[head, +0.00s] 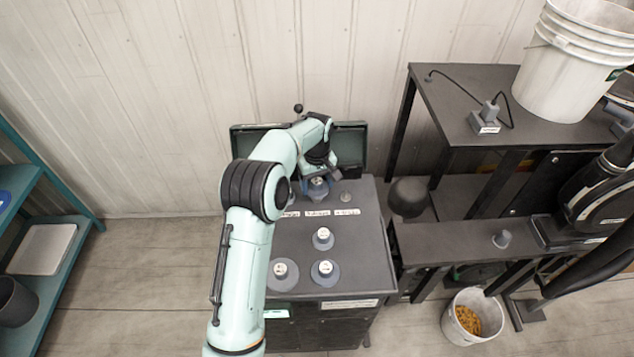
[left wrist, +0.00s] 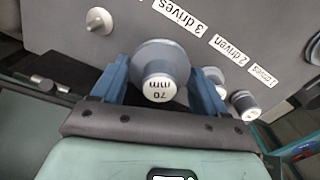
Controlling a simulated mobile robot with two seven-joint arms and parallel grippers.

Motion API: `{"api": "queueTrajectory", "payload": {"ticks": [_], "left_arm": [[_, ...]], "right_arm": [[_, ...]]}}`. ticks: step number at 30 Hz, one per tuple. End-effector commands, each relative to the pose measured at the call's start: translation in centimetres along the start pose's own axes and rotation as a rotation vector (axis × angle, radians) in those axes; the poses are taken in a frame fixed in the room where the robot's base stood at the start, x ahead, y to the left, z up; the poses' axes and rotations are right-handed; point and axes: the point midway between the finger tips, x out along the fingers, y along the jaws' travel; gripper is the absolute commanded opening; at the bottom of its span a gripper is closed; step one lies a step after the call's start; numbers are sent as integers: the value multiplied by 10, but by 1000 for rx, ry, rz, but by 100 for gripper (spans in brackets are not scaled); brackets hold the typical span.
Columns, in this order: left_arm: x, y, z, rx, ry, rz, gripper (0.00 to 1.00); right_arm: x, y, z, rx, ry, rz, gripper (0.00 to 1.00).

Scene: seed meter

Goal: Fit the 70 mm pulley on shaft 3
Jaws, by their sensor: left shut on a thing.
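My left gripper (left wrist: 166,82) is shut on a grey pulley (left wrist: 160,68), its white cap marked 70 mm. The blue fingers lie on either side of its flange. In the head view the left gripper (head: 318,180) and the pulley (head: 318,188) are at the back of the dark cabinet top, behind the label row.
Three other capped pulleys stand on the front of the cabinet top: one (head: 323,238) in the middle, one at left (head: 283,273), one at right (head: 326,272). An open green lid (head: 245,140) rises behind. A dark bench (head: 450,105) stands at right.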

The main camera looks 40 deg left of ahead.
Motion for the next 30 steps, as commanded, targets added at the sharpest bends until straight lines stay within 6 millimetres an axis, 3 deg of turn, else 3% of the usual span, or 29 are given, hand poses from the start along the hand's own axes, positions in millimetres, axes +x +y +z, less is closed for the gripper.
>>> {"api": "queueTrajectory", "payload": {"ticks": [30], "left_arm": [[13,0,0,0,0,0,40]], "right_arm": [[4,2,3,1,-4,1,55]]}}
